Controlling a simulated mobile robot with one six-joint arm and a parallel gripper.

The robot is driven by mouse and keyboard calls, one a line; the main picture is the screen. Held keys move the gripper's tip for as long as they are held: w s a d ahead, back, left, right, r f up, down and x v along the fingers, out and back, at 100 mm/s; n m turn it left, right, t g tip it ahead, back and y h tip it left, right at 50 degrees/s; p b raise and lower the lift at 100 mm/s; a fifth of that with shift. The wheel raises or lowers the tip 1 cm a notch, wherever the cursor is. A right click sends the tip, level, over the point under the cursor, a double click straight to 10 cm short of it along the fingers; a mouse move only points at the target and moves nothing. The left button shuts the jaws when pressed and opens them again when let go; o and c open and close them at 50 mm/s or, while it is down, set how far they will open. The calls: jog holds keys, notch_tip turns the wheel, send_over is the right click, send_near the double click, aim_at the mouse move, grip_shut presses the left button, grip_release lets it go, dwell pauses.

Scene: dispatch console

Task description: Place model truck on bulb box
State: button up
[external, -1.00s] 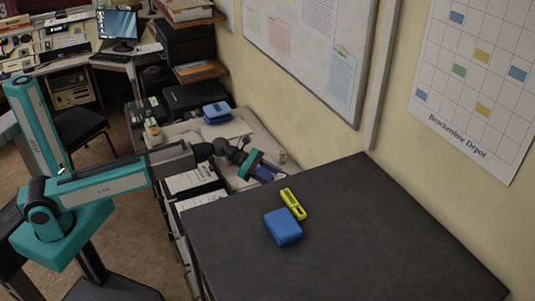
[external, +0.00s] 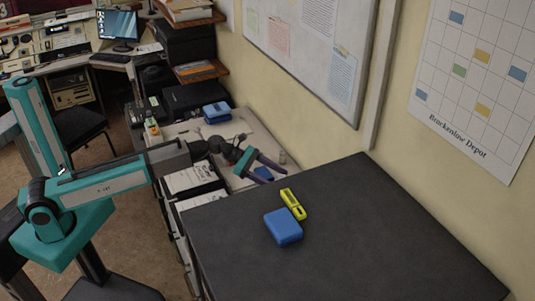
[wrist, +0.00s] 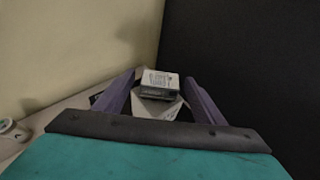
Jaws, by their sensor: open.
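My gripper (external: 277,174) hangs over the pale desk, just left of the dark cabinet. It is open, and it also shows in the wrist view (wrist: 159,77). A small box with a lettered white top and a dark front (wrist: 157,83) shows between and beyond the fingers; I cannot read the lettering. A blue thing (external: 263,174) lies low behind the fingers, partly hidden. A rounded blue box (external: 283,226) and a yellow piece with openings (external: 293,204) lie side by side on the dark cabinet top. I cannot tell which of these is the model truck or the bulb box.
The dark cabinet top (external: 350,235) is otherwise clear. Its side (wrist: 240,70) rises at the right in the wrist view. The wall (wrist: 80,45) is close at the left. Another blue item (external: 217,112) and papers lie farther back on the desk.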

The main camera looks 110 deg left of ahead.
jog(key=b+v, duration=0.1)
jog(key=v, duration=0.9)
jog(key=shift+b, duration=0.35)
jog(key=shift+s, duration=0.1)
